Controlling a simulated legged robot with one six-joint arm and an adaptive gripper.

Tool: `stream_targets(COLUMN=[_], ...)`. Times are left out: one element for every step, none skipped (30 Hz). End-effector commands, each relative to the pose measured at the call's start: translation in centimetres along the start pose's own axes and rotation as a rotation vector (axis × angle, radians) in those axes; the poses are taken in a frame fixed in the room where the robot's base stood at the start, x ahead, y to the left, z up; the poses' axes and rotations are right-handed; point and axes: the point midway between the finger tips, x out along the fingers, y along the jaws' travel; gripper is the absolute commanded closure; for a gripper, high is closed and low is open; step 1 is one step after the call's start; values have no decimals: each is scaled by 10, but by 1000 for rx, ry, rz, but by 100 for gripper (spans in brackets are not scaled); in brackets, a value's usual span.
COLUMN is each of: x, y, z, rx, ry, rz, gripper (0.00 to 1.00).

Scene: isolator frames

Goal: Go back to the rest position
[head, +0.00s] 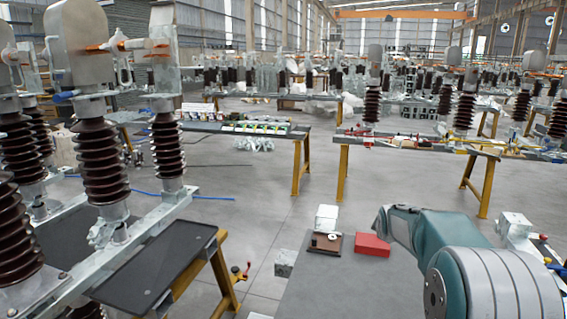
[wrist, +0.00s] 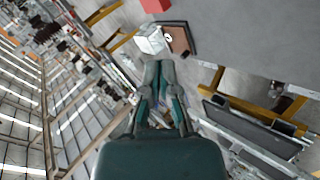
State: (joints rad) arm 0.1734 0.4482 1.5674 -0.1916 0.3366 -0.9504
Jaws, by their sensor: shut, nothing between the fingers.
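My gripper (wrist: 159,66) shows in the wrist view with its two dark green fingers close together, shut and empty. Its tips point toward the top of that picture, just below a small white box and a brown tray. My arm (head: 445,240) shows at the lower right of the head view, in teal and grey. I cannot make out the fingers there.
Brown ribbed insulators (head: 100,160) stand on a frame at left, beside a dark tray (head: 155,270). Open floor (head: 235,195) lies between benches.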

Motion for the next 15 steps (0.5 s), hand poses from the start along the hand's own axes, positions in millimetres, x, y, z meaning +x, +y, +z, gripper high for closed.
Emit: stream_targets(x=[-25,-37,-53,-65,-77,-93,-104,-115,-130,-141,-152,-166,-176,-186,-200], y=[-3,-6,-11,-15,-19,-25,-30,-35,-42,-48,-54,-62,-68,-75,-84], z=[-3,-3,-4,-4,-4,-4,-3,-2,-1,0,2,4,6,8,11], rx=[41,69,105,132,157,193,219,246,281,307,333,367,394,420,454], ry=[1,0,-3,-4,-6,-9,-12,-14,-18,-20,-23,-27,-31,-35,-40], rz=[-8,-16,-28,-35,-44,-54,-63,-71,-82,-90,-99,-109,-118,-127,-138], gripper=[100,100,100,100,100,100,100,100,100,100,100,100,100,100,100])
